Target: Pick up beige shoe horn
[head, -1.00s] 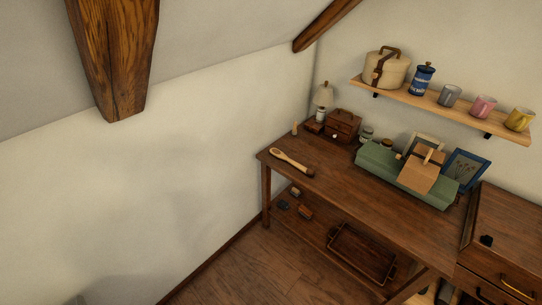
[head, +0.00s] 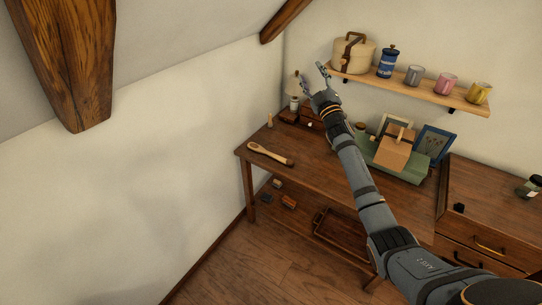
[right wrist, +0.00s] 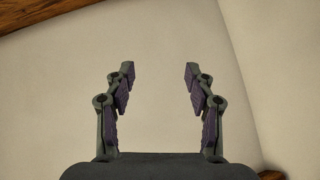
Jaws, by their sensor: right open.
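A long beige piece with a rounded, spoon-like end, which looks like the beige shoe horn (head: 268,153), lies flat near the left end of the wooden table. Its right end meets a small dark part; I cannot tell whether that is a separate thing. My right gripper (head: 313,78) is raised high above the back of the table, well apart from the shoe horn, with fingers pointing up. In the right wrist view, the right gripper (right wrist: 159,85) is open and empty, facing bare wall. My left gripper is out of view.
The wall shelf (head: 410,90) with a canister and several mugs is close to my right gripper. The table's front is clear.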

